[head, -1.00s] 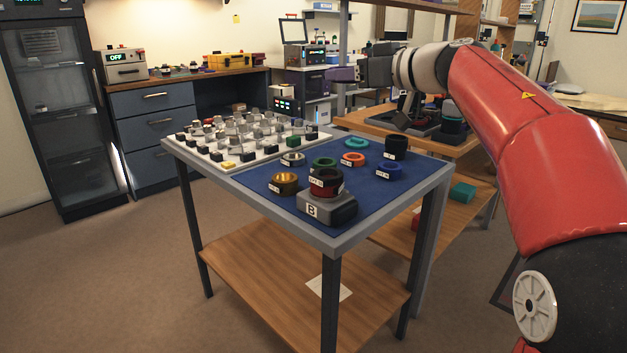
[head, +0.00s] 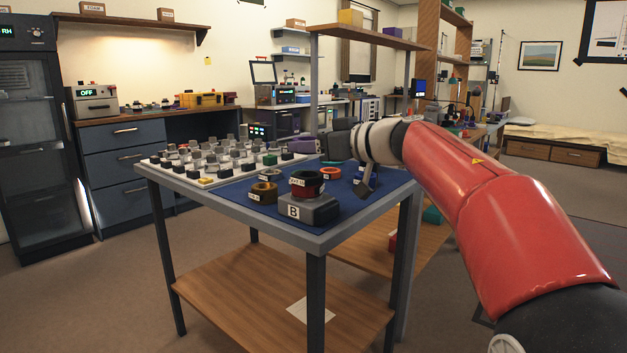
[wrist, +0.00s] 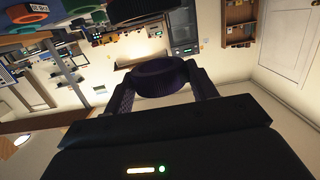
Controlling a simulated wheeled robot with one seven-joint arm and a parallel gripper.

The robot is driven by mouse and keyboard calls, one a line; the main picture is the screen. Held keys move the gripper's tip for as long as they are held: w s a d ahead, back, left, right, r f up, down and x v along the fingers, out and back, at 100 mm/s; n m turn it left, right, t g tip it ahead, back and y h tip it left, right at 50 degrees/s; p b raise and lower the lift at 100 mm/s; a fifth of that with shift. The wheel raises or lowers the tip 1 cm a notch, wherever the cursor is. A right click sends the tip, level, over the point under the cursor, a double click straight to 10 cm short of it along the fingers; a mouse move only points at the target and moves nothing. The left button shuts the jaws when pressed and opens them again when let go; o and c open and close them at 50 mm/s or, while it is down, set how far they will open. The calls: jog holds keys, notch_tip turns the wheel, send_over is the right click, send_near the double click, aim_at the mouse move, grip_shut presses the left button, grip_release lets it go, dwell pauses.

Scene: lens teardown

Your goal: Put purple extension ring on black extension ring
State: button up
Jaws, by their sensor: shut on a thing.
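My gripper (wrist: 161,90) is shut on the purple extension ring (wrist: 160,78) in the wrist view, a finger on each side of it. In the head view the purple ring (head: 302,145) is held above the blue mat's far side. A dark ring with a white label (head: 306,178) sits over a dark red ring on the grey block marked B (head: 308,211). I cannot tell whether this dark ring is the black extension ring. A tall black ring seen earlier on the mat's far right is now hidden behind my arm.
On the blue mat (head: 236,196) stand a brass ring (head: 263,193), an orange ring (head: 329,173) and other rings. A shelf post (head: 315,85) rises behind the table.

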aim_at(316, 176)
jog(key=shift+f+b, duration=1.05)
jog(key=shift+f, duration=1.15)
jog(key=shift+f, duration=0.1)
jog(key=o, duration=1.1)
jog(key=shift+s+d, duration=0.15)
jog(key=shift+d, duration=0.05)
jog(key=p+v, duration=0.1)
jog(key=v, duration=1)
jog(key=shift+s+d+p, duration=0.2)
jog(key=shift+p, duration=0.2)
jog(key=shift+r, duration=0.2)
